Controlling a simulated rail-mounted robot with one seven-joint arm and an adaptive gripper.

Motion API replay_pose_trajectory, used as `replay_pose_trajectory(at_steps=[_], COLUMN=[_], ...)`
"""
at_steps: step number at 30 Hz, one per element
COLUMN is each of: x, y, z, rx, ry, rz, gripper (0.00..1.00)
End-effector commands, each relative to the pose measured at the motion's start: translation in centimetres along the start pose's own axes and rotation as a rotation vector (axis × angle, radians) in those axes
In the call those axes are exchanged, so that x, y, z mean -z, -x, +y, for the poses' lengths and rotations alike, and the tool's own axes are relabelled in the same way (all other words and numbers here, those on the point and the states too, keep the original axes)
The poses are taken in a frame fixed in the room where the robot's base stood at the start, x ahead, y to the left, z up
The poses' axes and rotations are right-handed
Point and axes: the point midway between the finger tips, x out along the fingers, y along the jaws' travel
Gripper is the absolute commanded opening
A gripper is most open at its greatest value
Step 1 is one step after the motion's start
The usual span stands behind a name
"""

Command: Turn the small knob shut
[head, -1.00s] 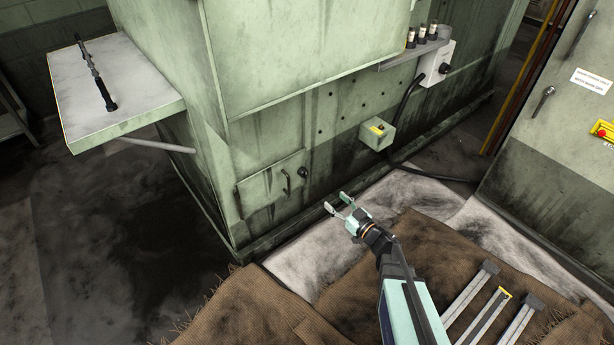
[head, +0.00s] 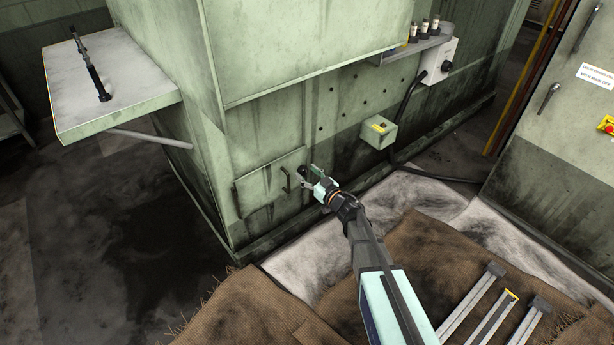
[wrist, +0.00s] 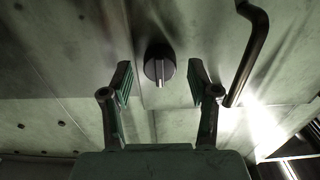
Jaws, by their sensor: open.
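The small knob (wrist: 160,66) is black and round with a raised grip bar, on the pale green machine panel. In the wrist view it shows between and just beyond my gripper's two fingers (wrist: 160,85), and neither finger visibly touches it. My gripper is open and empty. In the head view my gripper (head: 309,176) is up by the panel, and its fingers largely cover the knob there.
A dark bar handle (wrist: 248,52) on the small hatch (head: 268,183) is close beside the knob. A green box (head: 379,131) juts from the machine to the right. A shelf with bottles (head: 418,46) is higher up. Sacking (head: 430,250) covers the floor.

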Motion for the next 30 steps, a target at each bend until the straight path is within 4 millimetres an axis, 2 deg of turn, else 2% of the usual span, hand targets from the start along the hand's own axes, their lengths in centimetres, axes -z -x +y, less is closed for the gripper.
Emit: replay_pose_trajectory(at_steps=[11,14,16,17,30], x=[0.03,0.03,0.03,0.03,0.09], y=[-0.52,-0.51,-0.51,-0.51,-0.54], z=[-0.02,-0.02,-0.01,-0.01,-0.02], rx=[0.0,0.0,0.0,0.0,0.0], ry=[0.0,0.0,0.0,0.0,0.057], rz=[0.0,0.0,0.0,0.0,0.0], gripper=[0.6,0.28,0.04,0.01,0.01])
